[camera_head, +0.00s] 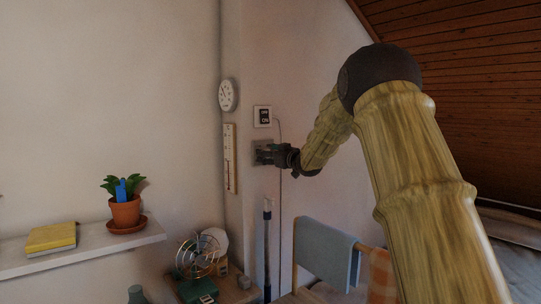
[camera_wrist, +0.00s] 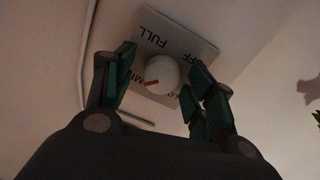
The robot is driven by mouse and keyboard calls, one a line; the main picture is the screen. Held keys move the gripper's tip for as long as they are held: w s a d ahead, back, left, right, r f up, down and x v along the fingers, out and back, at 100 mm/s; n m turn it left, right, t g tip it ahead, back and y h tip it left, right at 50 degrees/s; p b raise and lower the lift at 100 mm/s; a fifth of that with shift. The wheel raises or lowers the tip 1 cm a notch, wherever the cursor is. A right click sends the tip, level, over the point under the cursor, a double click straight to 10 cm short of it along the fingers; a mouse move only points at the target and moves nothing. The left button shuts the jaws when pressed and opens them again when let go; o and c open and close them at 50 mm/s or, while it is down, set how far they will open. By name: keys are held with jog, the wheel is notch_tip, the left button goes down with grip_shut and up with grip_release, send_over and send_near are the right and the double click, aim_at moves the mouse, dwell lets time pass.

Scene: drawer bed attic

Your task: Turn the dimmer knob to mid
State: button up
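The dimmer knob (camera_wrist: 164,70) is a round white knob with a red mark on a light plate (camera_wrist: 190,40). The plate reads FULL and OFF, plus a partly hidden label starting "MI" at the knob's lower left. The red mark points to the picture's lower left, close to that label. My gripper (camera_wrist: 161,75) is open, with its green-padded fingers on either side of the knob; gaps seem to show on both sides. In the head view my gripper (camera_head: 266,154) is at the wall plate (camera_head: 262,143) and hides the knob.
A switch (camera_head: 263,116) is above the plate, with a thermometer (camera_head: 230,158) and round dial (camera_head: 227,95) to the left. Below are a fan (camera_head: 198,257) and a chair with a blue cloth (camera_head: 326,252). A shelf (camera_head: 85,243) holds a potted plant (camera_head: 124,208).

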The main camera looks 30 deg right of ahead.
jog(key=s, duration=1.2)
jog(key=shift+d, duration=0.25)
dwell(0.3)
